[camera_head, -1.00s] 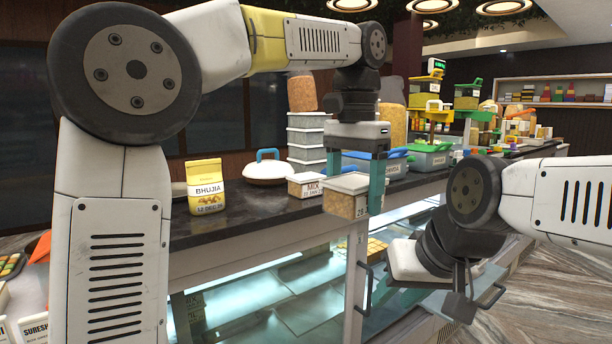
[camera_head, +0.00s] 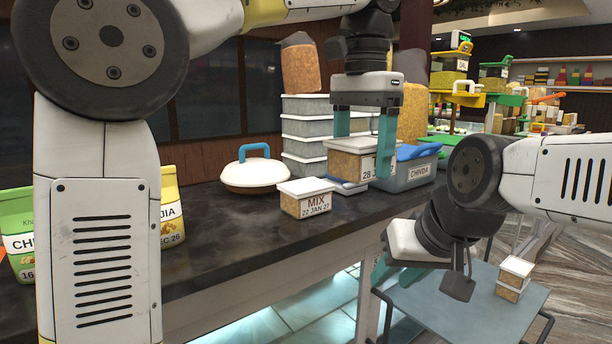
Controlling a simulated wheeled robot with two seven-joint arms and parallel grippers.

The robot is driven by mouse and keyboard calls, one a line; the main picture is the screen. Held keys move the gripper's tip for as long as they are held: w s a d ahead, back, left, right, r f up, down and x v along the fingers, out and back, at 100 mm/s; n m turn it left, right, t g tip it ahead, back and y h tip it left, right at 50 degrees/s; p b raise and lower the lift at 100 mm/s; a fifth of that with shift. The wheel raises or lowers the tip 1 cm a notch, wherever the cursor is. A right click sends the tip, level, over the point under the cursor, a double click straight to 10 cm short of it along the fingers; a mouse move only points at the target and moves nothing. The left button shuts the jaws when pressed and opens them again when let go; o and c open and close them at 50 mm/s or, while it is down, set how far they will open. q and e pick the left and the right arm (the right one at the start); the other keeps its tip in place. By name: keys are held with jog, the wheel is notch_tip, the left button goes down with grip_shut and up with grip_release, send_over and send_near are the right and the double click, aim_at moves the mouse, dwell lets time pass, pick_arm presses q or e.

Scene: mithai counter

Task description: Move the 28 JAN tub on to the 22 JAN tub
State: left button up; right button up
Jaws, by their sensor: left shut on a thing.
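The 28 JAN tub (camera_head: 350,163), a clear tub of tan food with a white lid, is held upright in my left gripper (camera_head: 364,145). One teal finger shows at its right side and the other is partly hidden behind it. The 22 JAN tub (camera_head: 306,205), labelled MIX with a white lid, stands on the dark counter (camera_head: 250,235), lower and to the left of the held tub. The two tubs are apart. My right gripper (camera_head: 395,270) is low at the right, beyond the counter's front edge; its jaws are mostly hidden.
A white lidded dish with a blue handle (camera_head: 254,175) and a stack of grey tubs (camera_head: 303,130) stand behind. A grey CHNDA tub (camera_head: 410,174) is to the right.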

pick_arm(q)
send_over(306, 186)
jog(key=shift+f, duration=2.5)
jog(key=shift+f, duration=0.4)
jog(key=o, duration=1.5)
notch_tip(306, 186, up, 8)
jog(key=shift+r, duration=0.15)
